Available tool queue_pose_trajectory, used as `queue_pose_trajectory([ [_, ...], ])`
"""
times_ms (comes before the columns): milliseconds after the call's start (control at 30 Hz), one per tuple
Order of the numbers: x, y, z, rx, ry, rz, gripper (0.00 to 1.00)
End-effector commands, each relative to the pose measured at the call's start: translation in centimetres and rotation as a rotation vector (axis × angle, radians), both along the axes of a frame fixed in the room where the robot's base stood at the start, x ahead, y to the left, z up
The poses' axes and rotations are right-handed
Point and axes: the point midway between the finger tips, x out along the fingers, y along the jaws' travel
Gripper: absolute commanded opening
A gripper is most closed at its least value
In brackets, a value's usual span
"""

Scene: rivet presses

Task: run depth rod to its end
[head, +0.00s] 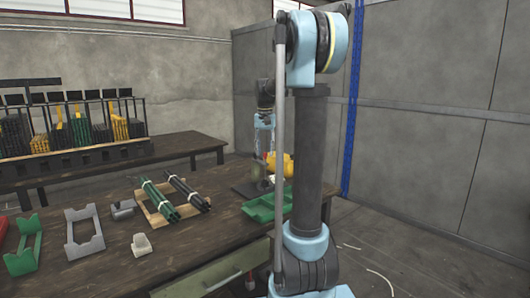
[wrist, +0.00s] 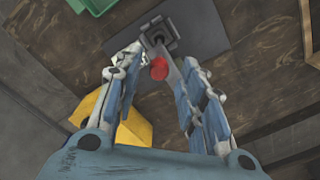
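A small grey press (head: 258,172) stands on the bench, partly hidden behind my arm in the head view. In the wrist view I look down on its dark base plate (wrist: 205,32) and square grey head (wrist: 158,33). A round red knob (wrist: 159,69) sits beside a grey bar. I cannot tell for sure which part is the depth rod. My gripper (wrist: 158,60) is open, with its fingers on either side of the red knob. I cannot tell whether they touch it. In the head view my gripper (head: 264,135) is above the press.
A yellow object (head: 285,163) stands close beside the press. A green tray (head: 262,207) lies at its front. Bundled rods (head: 172,198) and green (head: 24,252) and grey (head: 84,232) brackets lie further left. A rack of parts (head: 75,125) stands on the rear bench.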

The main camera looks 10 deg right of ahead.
Motion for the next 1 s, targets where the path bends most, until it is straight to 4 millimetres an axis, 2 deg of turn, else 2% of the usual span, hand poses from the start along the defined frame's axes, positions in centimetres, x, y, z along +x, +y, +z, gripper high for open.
queue_pose_trajectory([
  [267, -0.1, 0.0, 0.1, -0.001, 0.001, -0.001, 0.38],
  [367, -0.1, 0.0, 0.7, -0.001, 0.001, -0.001, 0.38],
  [467, 0.0, -0.1, 1.9, -0.001, 0.001, -0.001, 0.38],
  [800, 0.1, 0.0, 8.1, -0.001, 0.001, -0.001, 0.38],
  [1000, 0.2, 0.0, 10.8, -0.001, 0.001, 0.0, 0.38],
])
